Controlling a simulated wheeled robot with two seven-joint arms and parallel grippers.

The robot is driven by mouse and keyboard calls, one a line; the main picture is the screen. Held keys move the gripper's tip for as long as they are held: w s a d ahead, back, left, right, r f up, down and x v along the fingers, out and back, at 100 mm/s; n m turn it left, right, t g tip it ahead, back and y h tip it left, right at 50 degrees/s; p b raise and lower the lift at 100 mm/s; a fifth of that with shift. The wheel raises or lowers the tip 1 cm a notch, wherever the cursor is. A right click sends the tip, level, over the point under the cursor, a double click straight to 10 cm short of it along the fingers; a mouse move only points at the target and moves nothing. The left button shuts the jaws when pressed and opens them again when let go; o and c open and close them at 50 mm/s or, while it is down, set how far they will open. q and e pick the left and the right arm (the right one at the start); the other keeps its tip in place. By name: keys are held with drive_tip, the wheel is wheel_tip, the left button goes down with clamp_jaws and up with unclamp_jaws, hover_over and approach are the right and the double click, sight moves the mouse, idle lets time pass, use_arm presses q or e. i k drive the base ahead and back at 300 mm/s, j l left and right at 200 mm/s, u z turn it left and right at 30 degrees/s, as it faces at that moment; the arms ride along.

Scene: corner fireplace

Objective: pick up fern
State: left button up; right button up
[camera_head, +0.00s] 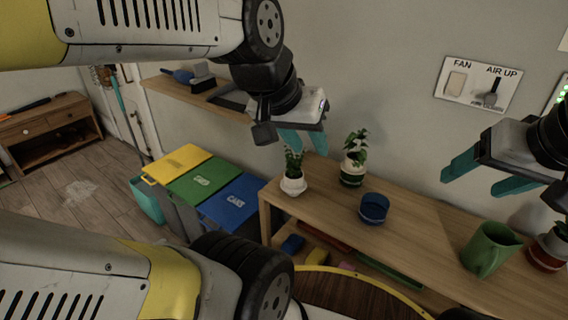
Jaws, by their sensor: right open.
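Several potted plants stand on the wooden shelf unit; I cannot tell for sure which is the fern. One small leafy plant in a white pot (293,184) is at the unit's left end. A fuller plant in a banded pot (353,172) stands behind and right of it. Another potted plant (548,252) is cut off at the right edge. My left gripper (305,150) is open and empty, above the white-potted plant in the picture and apart from it. My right gripper (470,186) is open and empty, in the air over the unit's right part.
A wall shelf (190,90) is behind my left arm. Wall switches (480,84) are at the upper right.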

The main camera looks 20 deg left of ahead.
sight(293, 183)
drive_tip(key=u, duration=1)
drive_tip(key=k+l+u, duration=0.1)
drive_tip(key=u, duration=0.35)
drive_tip(key=k+u, duration=0.15)
drive_tip(key=u, duration=0.3)
drive_tip(key=k+u, duration=0.15)
drive_tip(key=u, duration=0.3)
drive_tip(key=k+l, duration=0.1)
drive_tip(key=l, duration=0.65)
